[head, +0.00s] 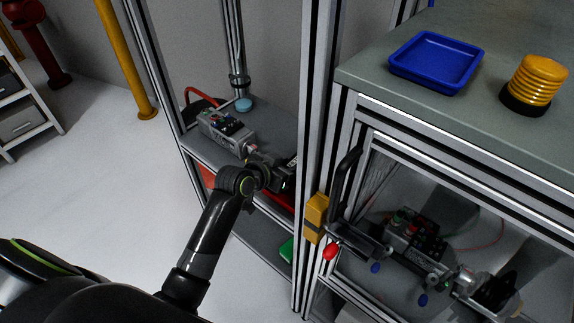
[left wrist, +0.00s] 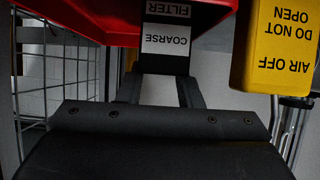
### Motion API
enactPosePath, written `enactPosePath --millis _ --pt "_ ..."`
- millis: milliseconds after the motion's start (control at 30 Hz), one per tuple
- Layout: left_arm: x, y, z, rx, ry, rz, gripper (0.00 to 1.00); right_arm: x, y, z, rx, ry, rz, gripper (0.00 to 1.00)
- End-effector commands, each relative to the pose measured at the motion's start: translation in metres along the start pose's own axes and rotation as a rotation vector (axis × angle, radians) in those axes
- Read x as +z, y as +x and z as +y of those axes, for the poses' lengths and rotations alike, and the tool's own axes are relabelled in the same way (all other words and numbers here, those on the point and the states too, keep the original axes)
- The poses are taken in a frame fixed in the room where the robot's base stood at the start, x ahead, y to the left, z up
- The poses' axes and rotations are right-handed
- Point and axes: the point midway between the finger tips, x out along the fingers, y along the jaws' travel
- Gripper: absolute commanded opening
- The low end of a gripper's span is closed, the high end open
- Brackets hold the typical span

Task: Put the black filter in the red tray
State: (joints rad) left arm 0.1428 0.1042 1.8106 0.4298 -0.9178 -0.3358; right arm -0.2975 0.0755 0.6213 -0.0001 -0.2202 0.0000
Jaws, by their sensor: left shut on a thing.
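My left gripper (head: 283,178) reaches into the open frame at the middle of the head view. It is shut on the black filter (left wrist: 205,14), whose white labels read "COARSE" and "FILTER" upside down in the left wrist view. The fingers (left wrist: 160,90) stand on either side of its lower end. The red tray (left wrist: 85,22) fills the top left of the wrist view, close to the filter. In the head view a red strip of it (head: 279,205) shows beside and below the gripper; the rest is hidden by my arm. I cannot tell whether filter and tray touch.
A yellow "AIR OFF DO NOT OPEN" box (left wrist: 283,45) is close on the right; it also shows on the post (head: 316,213). A grey control box (head: 222,132) stands on the shelf behind. A blue tray (head: 437,62) and amber beacon (head: 539,80) sit on the right-hand bench.

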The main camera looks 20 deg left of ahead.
Motion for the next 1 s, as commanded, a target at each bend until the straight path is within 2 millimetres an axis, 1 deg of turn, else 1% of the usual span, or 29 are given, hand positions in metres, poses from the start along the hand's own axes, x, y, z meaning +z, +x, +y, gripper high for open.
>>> enactPosePath --millis 233,267,400,767,867,1000 --pt "0.002 0.001 0.0 0.0 0.0 0.0 0.09 0.0 0.002 0.005 0.006 -0.002 0.0 0.36" --pt "0.002 0.001 0.0 0.0 0.0 0.0 0.35 0.0 0.001 0.005 0.006 -0.003 0.0 0.36" --pt "0.001 0.001 0.0 0.0 0.0 0.0 0.53 0.001 0.001 0.005 0.006 -0.002 0.0 0.36" --pt "-0.002 -0.002 0.0 0.0 0.001 0.001 0.54 0.002 -0.001 0.005 0.006 -0.002 -0.003 0.36" --pt "-0.001 -0.009 -0.001 -0.001 0.001 0.001 0.54 0.003 0.0 0.005 0.006 -0.002 -0.003 0.36" --pt "-0.001 -0.029 -0.001 -0.002 0.003 0.001 0.54 0.003 0.0 0.005 0.006 -0.002 -0.004 0.36"
